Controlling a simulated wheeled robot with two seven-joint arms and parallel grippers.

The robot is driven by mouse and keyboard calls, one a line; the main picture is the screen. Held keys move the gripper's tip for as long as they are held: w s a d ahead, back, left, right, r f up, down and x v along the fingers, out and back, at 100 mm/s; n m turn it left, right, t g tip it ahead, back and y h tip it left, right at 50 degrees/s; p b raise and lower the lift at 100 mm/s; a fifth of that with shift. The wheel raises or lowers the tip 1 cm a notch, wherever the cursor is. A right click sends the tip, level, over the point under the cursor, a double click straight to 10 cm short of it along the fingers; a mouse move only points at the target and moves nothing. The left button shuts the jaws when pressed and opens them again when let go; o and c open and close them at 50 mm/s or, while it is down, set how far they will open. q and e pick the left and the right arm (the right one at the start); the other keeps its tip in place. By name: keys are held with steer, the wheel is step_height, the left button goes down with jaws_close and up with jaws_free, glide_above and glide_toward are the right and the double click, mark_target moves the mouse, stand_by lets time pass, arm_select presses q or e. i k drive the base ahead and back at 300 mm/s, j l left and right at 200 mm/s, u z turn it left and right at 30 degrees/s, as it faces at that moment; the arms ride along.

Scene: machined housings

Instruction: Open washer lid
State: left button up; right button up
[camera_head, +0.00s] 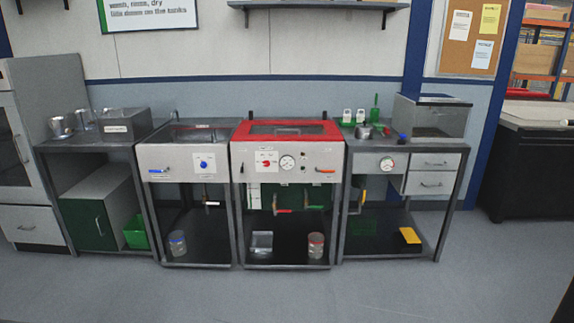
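No label that I can read says which is the washer. Both machines are some distance ahead. Neither of my grippers is in view.
A bench with metal cups (61,126) and a grey box (125,123) stands left. A wall shelf (318,4) hangs above. The floor (290,295) in front is clear.

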mark_target(242, 134)
steer(key=i+j, duration=0.1)
steer(key=i, duration=1.85)
